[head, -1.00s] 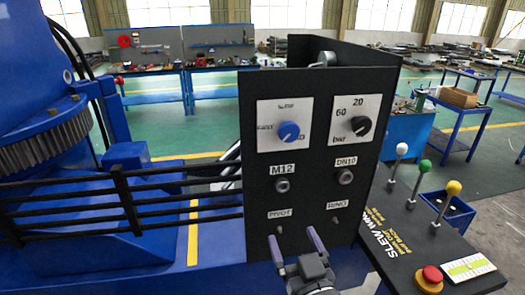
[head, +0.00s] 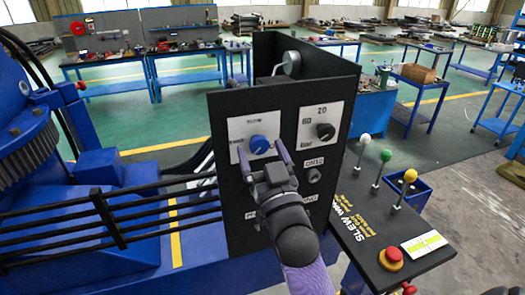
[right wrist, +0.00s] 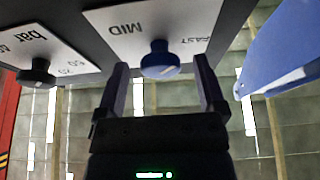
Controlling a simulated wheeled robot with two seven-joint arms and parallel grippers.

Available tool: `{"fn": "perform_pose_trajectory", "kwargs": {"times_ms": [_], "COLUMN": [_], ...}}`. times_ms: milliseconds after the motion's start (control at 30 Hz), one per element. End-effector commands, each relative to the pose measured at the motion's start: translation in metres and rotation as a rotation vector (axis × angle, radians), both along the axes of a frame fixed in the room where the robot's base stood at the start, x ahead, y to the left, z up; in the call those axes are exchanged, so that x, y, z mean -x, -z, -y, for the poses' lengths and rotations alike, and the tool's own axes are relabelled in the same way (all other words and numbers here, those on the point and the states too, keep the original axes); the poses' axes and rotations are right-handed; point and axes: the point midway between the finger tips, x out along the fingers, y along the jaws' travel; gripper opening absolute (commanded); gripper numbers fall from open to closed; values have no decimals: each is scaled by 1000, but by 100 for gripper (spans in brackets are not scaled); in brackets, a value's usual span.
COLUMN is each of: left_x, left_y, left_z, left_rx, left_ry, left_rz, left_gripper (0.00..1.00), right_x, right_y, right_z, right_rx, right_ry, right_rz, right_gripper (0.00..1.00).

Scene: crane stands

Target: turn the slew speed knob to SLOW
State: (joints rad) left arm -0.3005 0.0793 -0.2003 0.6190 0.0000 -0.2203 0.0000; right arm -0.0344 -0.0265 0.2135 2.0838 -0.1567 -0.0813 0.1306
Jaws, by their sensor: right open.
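The slew speed knob is a blue knob (head: 259,144) on a white label plate (head: 240,127) on the upright black panel. In the right wrist view the blue knob (right wrist: 160,60) shows with MID to its left and FAST to its right, both upside down. A pale line marks its face. I cannot read a SLOW mark clearly. My right gripper (head: 263,153) is open in front of the knob. In the wrist view its fingertips (right wrist: 162,66) stand one on each side of the knob, with gaps. My left gripper is not in view.
A black pressure knob (head: 325,131) is on the plate to the right. White, green and yellow levers (head: 386,156) and a red stop button (head: 391,258) stand on the console to the right. Black railings (head: 140,215) lie to the left. My right gripper covers the lower panel.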

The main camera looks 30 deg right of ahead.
Motion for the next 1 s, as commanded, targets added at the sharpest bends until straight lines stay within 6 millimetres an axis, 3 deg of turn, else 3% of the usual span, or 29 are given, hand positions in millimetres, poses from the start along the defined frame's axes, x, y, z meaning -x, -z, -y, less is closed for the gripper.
{"fn": "perform_pose_trajectory", "kwargs": {"times_ms": [33, 67, 433, 767, 1000], "left_x": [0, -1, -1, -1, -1], "left_y": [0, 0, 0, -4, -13], "left_z": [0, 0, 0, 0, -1], "left_rx": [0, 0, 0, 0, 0], "left_ry": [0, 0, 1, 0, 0], "left_rz": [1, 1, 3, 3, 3], "left_gripper": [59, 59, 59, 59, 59], "right_x": [0, 0, 0, 0, 1], "right_y": [0, 0, 0, 0, -2], "right_z": [0, 0, 0, 0, 2], "right_rx": [0, 0, 0, 51, 210], "right_ry": [0, 0, 0, -1, -1], "right_rz": [0, 0, 0, -14, -52], "right_gripper": [85, 78, 0, 0, 0]}}
